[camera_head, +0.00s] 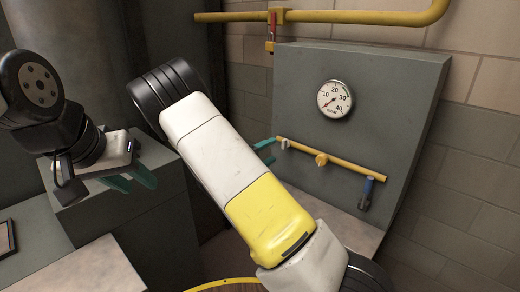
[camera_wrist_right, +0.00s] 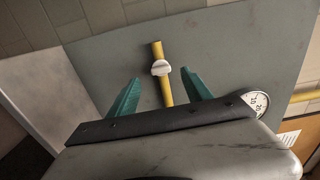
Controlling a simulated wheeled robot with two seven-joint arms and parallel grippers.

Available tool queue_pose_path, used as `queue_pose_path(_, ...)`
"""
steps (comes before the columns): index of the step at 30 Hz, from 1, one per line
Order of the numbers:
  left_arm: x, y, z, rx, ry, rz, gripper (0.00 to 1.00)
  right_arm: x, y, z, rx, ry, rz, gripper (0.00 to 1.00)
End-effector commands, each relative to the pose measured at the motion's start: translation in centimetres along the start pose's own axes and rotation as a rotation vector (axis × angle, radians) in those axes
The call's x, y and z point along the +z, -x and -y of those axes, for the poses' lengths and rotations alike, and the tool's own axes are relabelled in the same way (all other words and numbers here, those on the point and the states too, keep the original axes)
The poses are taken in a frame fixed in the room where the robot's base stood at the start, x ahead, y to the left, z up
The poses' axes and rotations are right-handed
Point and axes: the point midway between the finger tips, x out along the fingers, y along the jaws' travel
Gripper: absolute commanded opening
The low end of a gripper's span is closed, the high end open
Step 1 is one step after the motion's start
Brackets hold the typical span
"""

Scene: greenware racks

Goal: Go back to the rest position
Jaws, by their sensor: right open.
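My left gripper (camera_head: 141,186) is at the left of the head view, in front of a grey block. Its two teal fingers show a gap and hold nothing. My right arm crosses the middle of the head view and hides much behind it. Of my right gripper, a teal finger (camera_head: 265,143) shows beside the left end of the yellow pipe (camera_head: 350,170). In the right wrist view my right gripper (camera_wrist_right: 160,75) has its teal fingers apart. The yellow pipe with a pale fitting (camera_wrist_right: 161,68) appears between them; I cannot tell any contact.
A grey block (camera_head: 150,225) stands below my left gripper.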

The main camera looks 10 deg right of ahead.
Motion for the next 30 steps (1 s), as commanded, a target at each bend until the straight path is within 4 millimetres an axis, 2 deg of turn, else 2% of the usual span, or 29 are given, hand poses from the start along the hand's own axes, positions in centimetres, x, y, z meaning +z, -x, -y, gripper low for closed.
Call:
queue_pose_path(2, 0.0, 0.0, 0.0, 0.0, 0.0, 0.0, 0.36, -0.2, -0.1, 0.1, 0.007, -0.013, -0.008, 0.58)
queue_pose_path(5, 0.0, 0.0, 0.0, 0.0, 0.0, 0.0, 0.36, -1.8, -0.5, 0.3, 0.049, -0.103, -0.062, 0.58)
queue_pose_path(8, 0.0, 0.0, 0.0, 0.0, 0.0, 0.0, 0.36, -5.1, -0.8, 0.7, 0.133, -0.303, -0.182, 0.58)
queue_pose_path(9, 0.0, 0.0, 0.0, 0.0, 0.0, 0.0, 0.36, -6.8, -0.9, 0.8, 0.172, -0.41, -0.249, 0.58)
queue_pose_path(14, 0.0, 0.0, 0.0, 0.0, 0.0, 0.0, 0.36, -13.0, 0.7, 1.0, 0.309, -0.88, -0.556, 0.58)
queue_pose_path(18, 0.0, 0.0, 0.0, 0.0, 0.0, 0.0, 0.36, -16.9, 3.4, 1.6, 0.379, -1.278, -0.841, 0.58)
queue_pose_path(21, 0.0, 0.0, 0.0, 0.0, 0.0, 0.0, 0.36, -18.9, 5.8, 2.3, 0.402, -1.552, -1.054, 0.58)
queue_pose_path(26, 0.0, 0.0, 0.0, 0.0, 0.0, 0.0, 0.36, -20.9, 10.0, 4.3, 0.395, -1.963, -1.415, 0.58)
queue_pose_path(30, 0.0, 0.0, 0.0, 0.0, 0.0, 0.0, 0.36, -22.0, 13.8, 6.8, 0.347, -2.282, -1.752, 0.58)
